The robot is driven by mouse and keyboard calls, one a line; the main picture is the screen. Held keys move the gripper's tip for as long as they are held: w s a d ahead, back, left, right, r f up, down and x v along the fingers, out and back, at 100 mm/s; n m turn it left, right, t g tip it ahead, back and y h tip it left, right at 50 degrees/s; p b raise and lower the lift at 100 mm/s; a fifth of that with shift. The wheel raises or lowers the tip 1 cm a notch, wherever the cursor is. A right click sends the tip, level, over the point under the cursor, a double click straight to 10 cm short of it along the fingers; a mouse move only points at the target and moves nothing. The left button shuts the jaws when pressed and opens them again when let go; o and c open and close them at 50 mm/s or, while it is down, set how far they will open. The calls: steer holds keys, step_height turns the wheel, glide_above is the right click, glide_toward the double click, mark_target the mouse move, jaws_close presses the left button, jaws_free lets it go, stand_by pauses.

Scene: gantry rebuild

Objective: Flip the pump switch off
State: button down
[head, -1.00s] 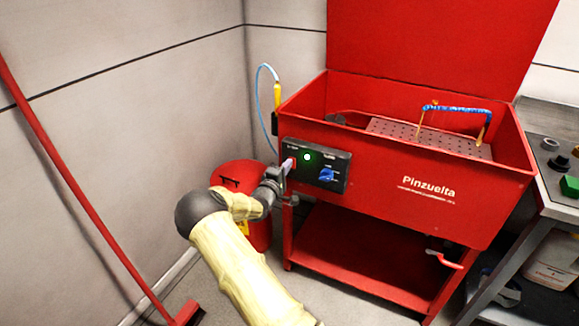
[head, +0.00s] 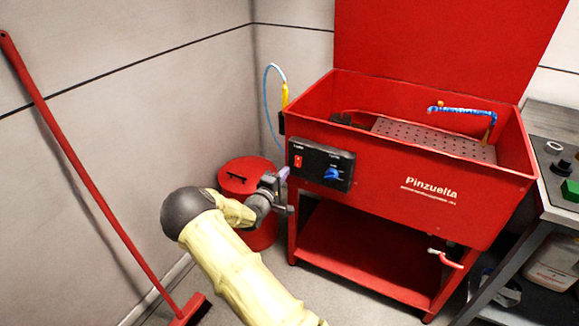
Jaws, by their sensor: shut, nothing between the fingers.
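The pump switch (head: 298,161) is a small red rocker at the left end of the black control panel (head: 320,176) on the red parts washer's front. No green light shows on the panel. My gripper (head: 284,174) is shut and empty, just left of and below the switch, in front of the panel's left edge. It looks apart from the switch, though the depth gap is hard to judge.
The red washer basin (head: 440,197) stands above an open lower shelf (head: 365,262). A red lidded bin (head: 250,172) is behind my arm. A red broom (head: 85,170) leans on the left wall. A grey bench (head: 553,125) stands at the right.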

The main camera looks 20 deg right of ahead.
steer(key=v, duration=0.6)
steer(key=shift+a+r, duration=0.3)
steer(key=shift+r, duration=0.1)
steer(key=shift+w, duration=0.15)
